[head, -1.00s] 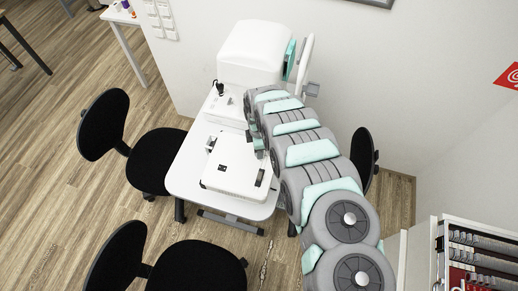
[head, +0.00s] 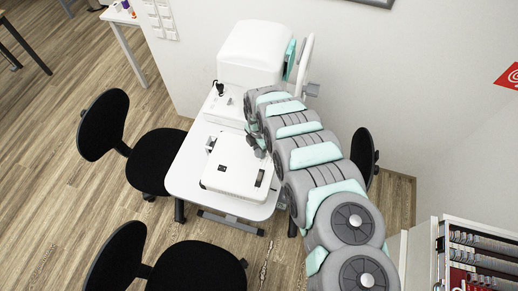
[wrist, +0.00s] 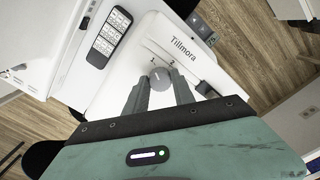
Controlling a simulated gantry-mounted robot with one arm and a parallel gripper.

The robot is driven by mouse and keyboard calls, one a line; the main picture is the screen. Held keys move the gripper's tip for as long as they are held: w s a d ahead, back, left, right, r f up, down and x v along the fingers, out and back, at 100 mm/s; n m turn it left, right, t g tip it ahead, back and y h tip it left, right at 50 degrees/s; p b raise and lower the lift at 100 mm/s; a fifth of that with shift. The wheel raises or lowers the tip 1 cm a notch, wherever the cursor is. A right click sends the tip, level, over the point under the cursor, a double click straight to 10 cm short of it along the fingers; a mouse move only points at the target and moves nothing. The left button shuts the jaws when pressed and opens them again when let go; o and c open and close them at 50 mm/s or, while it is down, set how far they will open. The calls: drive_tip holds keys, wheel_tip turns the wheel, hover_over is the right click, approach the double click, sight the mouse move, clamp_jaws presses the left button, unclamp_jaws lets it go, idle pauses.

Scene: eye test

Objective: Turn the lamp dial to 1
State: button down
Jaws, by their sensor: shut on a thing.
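A round grey dial (wrist: 160,77) sits on a white panel (wrist: 195,52) marked "Tillmora" in the wrist view. The marks "1" and "2" are printed beside the dial, with "1" at its upper left and "2" at its upper right. A thin light line shows on the dial's face, but I cannot tell which mark it points to. My gripper (wrist: 161,82) is shut on the dial, one dark finger on each side. In the head view my gripper (head: 257,143) is partly hidden by my arm, and the dial cannot be made out.
A white table (head: 188,176) carries a large white machine (head: 250,52) and a flat white box (head: 232,168). Black chairs (head: 103,123) stand to the left and front. A wall is close behind. A shelf (head: 480,250) stands at the lower right.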

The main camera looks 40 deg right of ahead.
drive_tip(key=c, duration=1.1)
unclamp_jaws()
drive_tip(key=shift+o, duration=0.2)
drive_tip(key=shift+r, duration=0.1)
wheel_tip(320, 180, up, 11)
drive_tip(key=shift+b, duration=0.45)
